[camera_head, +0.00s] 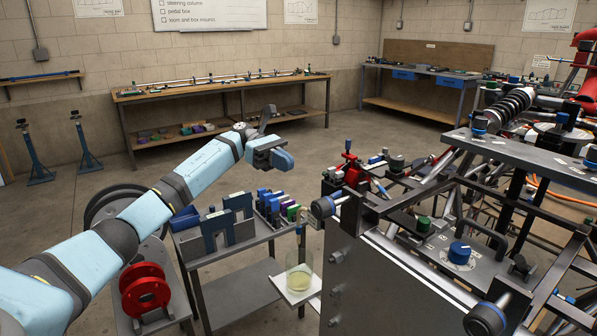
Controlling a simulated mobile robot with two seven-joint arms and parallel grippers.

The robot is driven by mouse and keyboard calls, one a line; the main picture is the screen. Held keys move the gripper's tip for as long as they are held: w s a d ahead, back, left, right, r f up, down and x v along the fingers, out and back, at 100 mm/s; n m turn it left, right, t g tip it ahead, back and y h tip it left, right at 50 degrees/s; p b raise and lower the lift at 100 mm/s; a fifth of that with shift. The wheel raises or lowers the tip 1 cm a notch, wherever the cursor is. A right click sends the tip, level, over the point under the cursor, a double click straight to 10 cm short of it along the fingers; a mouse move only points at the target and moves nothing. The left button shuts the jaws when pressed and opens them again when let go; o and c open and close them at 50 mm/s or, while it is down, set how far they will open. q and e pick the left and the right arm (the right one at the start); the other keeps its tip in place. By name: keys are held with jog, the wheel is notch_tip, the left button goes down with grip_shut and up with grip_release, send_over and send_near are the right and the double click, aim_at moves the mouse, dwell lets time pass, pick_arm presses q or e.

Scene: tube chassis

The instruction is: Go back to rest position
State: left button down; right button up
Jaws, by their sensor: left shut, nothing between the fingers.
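My left arm reaches in from the lower left, light blue with dark joints. My left gripper (281,158) is at its end, raised in front of the back workbench and above the small cart. It is shut and I see nothing held in it. It looks clear of the cart and of the tube chassis (556,262) on the right. My right gripper does not show in this view.
A grey cart (240,278) below my left arm carries blue holders and several coloured items. A side shelf (296,292) holds a clear beaker (299,275). Red discs (146,290) stand at lower left. Workbenches (220,92) line the walls. Open floor lies between.

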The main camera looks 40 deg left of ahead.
pick_arm(q)
jog(key=shift+a+r, duration=0.1)
jog(key=shift+a, duration=0.45)
jog(key=shift+w, duration=0.1)
jog(key=shift+r, duration=0.1)
